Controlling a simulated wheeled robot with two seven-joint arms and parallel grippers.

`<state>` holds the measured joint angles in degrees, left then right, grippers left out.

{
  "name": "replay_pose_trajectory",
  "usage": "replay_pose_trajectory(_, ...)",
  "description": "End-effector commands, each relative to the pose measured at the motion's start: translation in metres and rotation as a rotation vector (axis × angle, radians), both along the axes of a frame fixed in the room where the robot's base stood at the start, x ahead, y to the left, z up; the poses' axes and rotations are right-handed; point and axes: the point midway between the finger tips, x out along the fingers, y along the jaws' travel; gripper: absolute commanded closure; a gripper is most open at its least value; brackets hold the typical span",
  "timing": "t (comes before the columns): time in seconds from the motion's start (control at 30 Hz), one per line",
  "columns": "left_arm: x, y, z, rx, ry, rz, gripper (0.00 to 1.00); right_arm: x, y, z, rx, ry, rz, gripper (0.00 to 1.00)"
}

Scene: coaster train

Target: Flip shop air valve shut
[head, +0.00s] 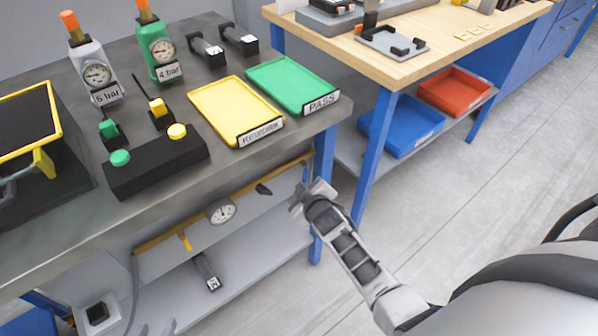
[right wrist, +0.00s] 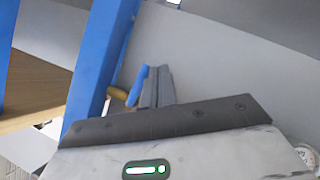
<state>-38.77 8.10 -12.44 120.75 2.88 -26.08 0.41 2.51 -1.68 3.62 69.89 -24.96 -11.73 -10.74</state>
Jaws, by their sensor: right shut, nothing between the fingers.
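A yellow air pipe (head: 160,241) runs under the front edge of the grey bench, with a round gauge (head: 222,211) and a yellow lever (head: 186,240) hanging from it. My right gripper (head: 308,197), on the arm from the lower right, is at the pipe's right end, by the blue bench leg. In the right wrist view my right gripper (right wrist: 157,84) is shut and empty. A blue lever handle (right wrist: 137,86) stands right beside its fingers; I cannot tell whether they touch. A yellow pipe end (right wrist: 119,93) shows behind. I cannot make out my left gripper.
The blue leg (right wrist: 103,65) stands close to the right gripper. On the bench are a yellow tray (head: 225,105), a green tray (head: 285,80) and a black button box (head: 155,168). A grey lower shelf (head: 240,270) lies below the pipe.

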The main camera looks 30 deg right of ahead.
Motion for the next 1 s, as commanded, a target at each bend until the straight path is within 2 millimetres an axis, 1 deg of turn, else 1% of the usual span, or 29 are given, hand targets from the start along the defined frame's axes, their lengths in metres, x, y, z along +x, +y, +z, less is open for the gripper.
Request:
replay_pose_trajectory(0.77,0.001,0.001,0.001,0.002,-0.003,-0.002,0.64,-0.001,-0.003,-0.001,0.000,0.001,-0.001,1.00)
replay_pose_trajectory(0.87,0.001,0.001,0.004,0.004,-0.003,-0.002,0.64,-0.008,-0.002,0.003,0.000,0.002,-0.001,1.00)
replay_pose_trajectory(0.97,0.001,0.002,0.010,0.011,-0.004,-0.002,0.64,-0.022,0.000,0.011,0.000,0.003,-0.001,1.00)
replay_pose_trajectory(1.0,0.001,0.002,0.011,0.016,-0.003,-0.004,0.64,-0.029,0.001,0.015,0.000,0.004,0.000,1.00)
